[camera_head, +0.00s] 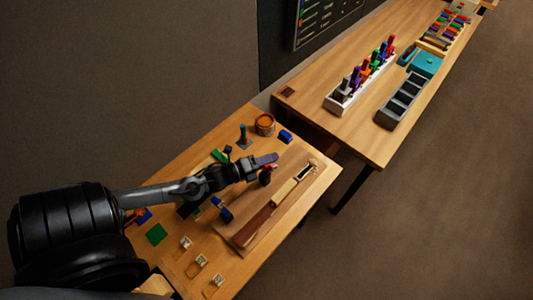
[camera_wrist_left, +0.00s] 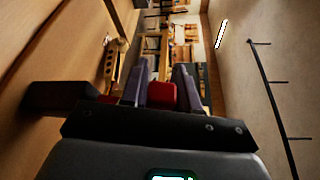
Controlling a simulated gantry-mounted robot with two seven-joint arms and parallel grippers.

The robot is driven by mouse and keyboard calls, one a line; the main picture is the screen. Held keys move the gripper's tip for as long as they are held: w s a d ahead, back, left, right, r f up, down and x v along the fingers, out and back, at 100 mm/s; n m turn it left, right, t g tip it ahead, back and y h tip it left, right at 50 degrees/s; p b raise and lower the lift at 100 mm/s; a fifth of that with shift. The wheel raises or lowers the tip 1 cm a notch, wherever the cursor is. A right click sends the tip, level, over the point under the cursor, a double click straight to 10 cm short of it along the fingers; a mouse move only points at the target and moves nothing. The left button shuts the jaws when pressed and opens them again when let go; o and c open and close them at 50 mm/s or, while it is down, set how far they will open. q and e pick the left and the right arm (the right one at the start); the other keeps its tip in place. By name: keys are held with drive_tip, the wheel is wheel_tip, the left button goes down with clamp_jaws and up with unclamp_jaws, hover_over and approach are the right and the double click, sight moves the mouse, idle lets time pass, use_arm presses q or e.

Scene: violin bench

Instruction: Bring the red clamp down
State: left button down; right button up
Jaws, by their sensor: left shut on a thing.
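My left gripper (camera_head: 272,159) reaches in over the near bench and is shut on the red clamp. In the head view only a little of the red clamp (camera_head: 268,168) shows, just below the fingers, with a dark end under it. In the left wrist view a red block of the clamp (camera_wrist_left: 163,95) sits between the two fingers (camera_wrist_left: 160,86). A dark red part also shows at the left there; I cannot tell if it belongs to the clamp. The violin neck (camera_head: 283,193) lies on a wooden board beside the gripper. My right gripper is not in view.
A blue clamp (camera_head: 222,209) lies by the board. A round amber pot (camera_head: 265,124) and a blue block (camera_head: 286,136) stand behind the gripper. Small pale blocks (camera_head: 201,261) are at the front. A second bench holds a white rack (camera_head: 345,102) and a grey tray (camera_head: 388,122).

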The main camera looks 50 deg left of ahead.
use_arm(q)
drive_tip(key=shift+w+d+m+g+p, duration=0.1)
drive_tip(key=shift+d+m+g+p, duration=0.2)
drive_tip(key=shift+m+p, duration=0.25)
drive_tip(key=c, duration=0.9)
unclamp_jaws()
drive_tip(key=shift+v, duration=5.45)
drive_tip(key=shift+d, duration=0.15)
drive_tip(key=shift+c, duration=0.4)
